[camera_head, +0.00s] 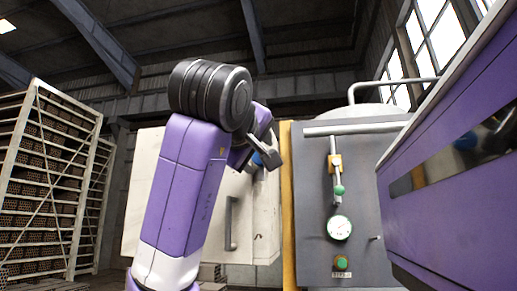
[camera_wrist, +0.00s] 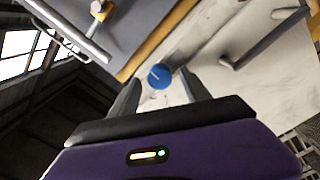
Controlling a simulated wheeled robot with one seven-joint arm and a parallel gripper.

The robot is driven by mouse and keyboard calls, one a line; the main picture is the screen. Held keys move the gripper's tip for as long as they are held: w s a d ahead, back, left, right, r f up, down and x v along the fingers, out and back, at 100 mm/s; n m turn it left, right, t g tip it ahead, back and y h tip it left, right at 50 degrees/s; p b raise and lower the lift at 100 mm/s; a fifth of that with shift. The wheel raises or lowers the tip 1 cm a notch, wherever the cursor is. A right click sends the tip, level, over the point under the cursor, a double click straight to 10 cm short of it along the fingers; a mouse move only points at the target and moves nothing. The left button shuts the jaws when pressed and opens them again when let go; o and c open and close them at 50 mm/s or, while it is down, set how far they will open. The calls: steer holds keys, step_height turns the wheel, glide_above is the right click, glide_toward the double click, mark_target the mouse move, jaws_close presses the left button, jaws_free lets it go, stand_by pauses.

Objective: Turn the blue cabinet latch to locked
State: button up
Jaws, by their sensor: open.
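The blue latch (camera_wrist: 159,77) is a round knob with a pale line across it, on the cream cabinet (camera_wrist: 218,60). In the wrist view it lies between the two fingertips of my gripper (camera_wrist: 159,82). The fingers are apart, one on either side of the knob, and I cannot tell whether either touches it. In the head view my gripper (camera_head: 268,150) is at the upper right of the cabinet front (camera_head: 262,225). Only a little of the blue latch (camera_head: 257,159) shows there, the rest hidden by my gripper.
A vertical bar handle (camera_head: 232,223) is on the cabinet below the latch. A yellow post (camera_head: 288,210) separates the cabinet from a grey panel (camera_head: 312,220) with a gauge (camera_head: 340,227) and valve (camera_head: 338,190). A rack of bricks (camera_head: 45,190) stands at the left.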

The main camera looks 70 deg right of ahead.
steer(key=shift+d, duration=0.7)
jaws_close()
